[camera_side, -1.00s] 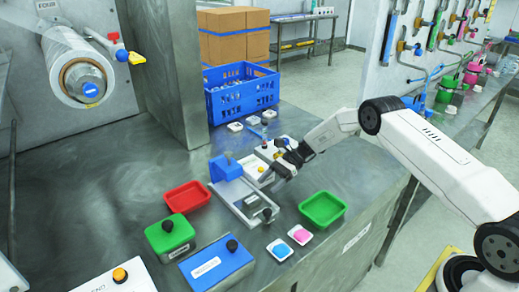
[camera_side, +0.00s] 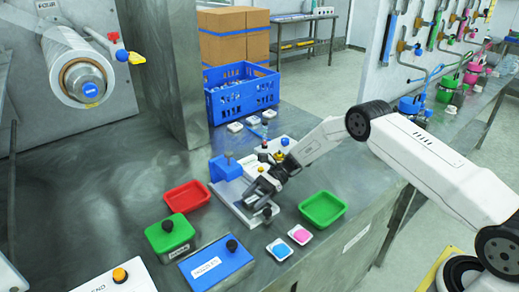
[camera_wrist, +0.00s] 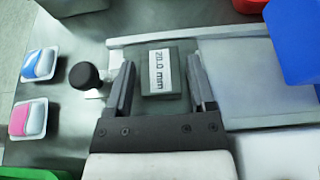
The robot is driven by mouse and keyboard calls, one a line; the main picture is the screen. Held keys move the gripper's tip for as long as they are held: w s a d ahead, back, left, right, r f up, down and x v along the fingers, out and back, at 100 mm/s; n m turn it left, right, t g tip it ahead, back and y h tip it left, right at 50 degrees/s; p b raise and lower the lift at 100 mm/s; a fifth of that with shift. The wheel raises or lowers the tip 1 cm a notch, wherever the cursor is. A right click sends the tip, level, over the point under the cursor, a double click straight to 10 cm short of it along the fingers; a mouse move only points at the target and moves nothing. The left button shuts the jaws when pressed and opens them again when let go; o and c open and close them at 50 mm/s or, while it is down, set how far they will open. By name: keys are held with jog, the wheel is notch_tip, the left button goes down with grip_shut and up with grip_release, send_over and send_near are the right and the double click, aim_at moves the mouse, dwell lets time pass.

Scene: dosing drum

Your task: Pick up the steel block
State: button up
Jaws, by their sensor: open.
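The steel block (camera_wrist: 160,84) is a grey block with a white label ending in "mm". In the wrist view it lies in the pale fixture (camera_wrist: 255,82), between the two dark fingers of my gripper (camera_wrist: 160,62). The fingers are apart, with a visible gap on each side of the block. In the side view my gripper (camera_side: 261,186) is low over the fixture and largely hides the block. A black knob (camera_wrist: 86,76) stands at the fixture's end, just left of the left finger in the wrist view.
A blue clamp-like part (camera_side: 226,168) stands at the fixture's far end. A red tray (camera_side: 187,196) and a green tray (camera_side: 322,208) flank it. Blue and pink pots (camera_side: 301,234), a green box (camera_side: 169,236) and a blue box (camera_side: 215,265) are in front.

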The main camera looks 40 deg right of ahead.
jog(key=shift+a, duration=0.1)
dwell(0.4)
grip_shut()
jog(key=shift+r, duration=0.1)
jog(key=shift+r, duration=0.65)
jog(key=s+d+r, duration=0.1)
jog(key=s+r, duration=1)
jog(key=s, duration=0.3)
jog(key=shift+d+r, duration=0.15)
jog(key=shift+r, duration=0.1)
dwell(0.4)
